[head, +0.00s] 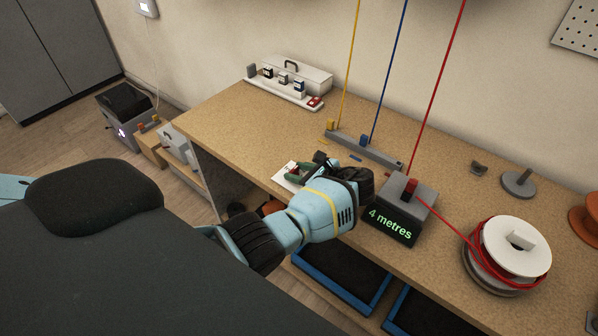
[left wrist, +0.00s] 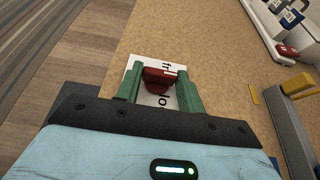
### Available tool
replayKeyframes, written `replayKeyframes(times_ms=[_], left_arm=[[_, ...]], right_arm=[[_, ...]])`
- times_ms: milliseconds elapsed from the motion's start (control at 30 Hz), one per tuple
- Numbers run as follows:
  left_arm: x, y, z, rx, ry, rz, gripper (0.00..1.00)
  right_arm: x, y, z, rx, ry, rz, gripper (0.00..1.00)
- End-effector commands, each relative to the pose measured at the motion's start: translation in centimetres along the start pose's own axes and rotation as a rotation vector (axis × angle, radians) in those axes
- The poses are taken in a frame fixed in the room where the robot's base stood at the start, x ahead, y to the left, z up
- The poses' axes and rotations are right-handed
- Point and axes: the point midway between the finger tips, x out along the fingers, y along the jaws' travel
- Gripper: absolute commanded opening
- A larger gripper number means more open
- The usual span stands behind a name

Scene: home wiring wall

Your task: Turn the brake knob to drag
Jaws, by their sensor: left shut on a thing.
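The brake knob (left wrist: 157,77) is a dark red bar between the green fingers of my left gripper (left wrist: 160,88) in the left wrist view. The gripper is shut on it. The knob sits over a white label card (left wrist: 139,66). Parts of black words show, "fr" near the top and "lo" near the bottom; the rest is hidden, and the word drag cannot be seen. In the head view my left gripper (head: 304,172) is at the bench's front edge, over the white card (head: 284,179), and the knob is mostly hidden there. My right gripper is not in view.
A dark box reading "4 metres" (head: 391,223) stands just right of my left gripper. A red wire runs from it to a spool (head: 515,247). A grey bar (head: 363,148) with hanging wires lies behind. The bench top (head: 232,125) is clear at left.

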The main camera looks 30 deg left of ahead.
Motion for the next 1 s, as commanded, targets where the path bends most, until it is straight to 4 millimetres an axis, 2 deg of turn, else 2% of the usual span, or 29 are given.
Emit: replayKeyframes(times_ms=[33, 67, 200, 567, 1000], left_arm=[[0.1, 0.1, -0.2, 0.002, 0.004, 0.001, 0.15], [0.1, 0.1, -0.2, 0.002, 0.004, 0.001, 0.42], [0.1, 0.1, -0.1, 0.002, 0.003, 0.001, 0.6], [-0.5, 0.0, 0.0, 0.001, 0.002, -0.002, 0.6], [-6.7, 0.0, -0.1, 0.001, 0.003, -0.002, 0.6]], right_arm=[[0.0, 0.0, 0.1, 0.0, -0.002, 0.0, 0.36], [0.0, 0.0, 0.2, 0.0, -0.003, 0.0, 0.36], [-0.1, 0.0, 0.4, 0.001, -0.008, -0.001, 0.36], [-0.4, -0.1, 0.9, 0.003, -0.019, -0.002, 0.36], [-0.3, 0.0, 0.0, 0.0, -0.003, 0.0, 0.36]])
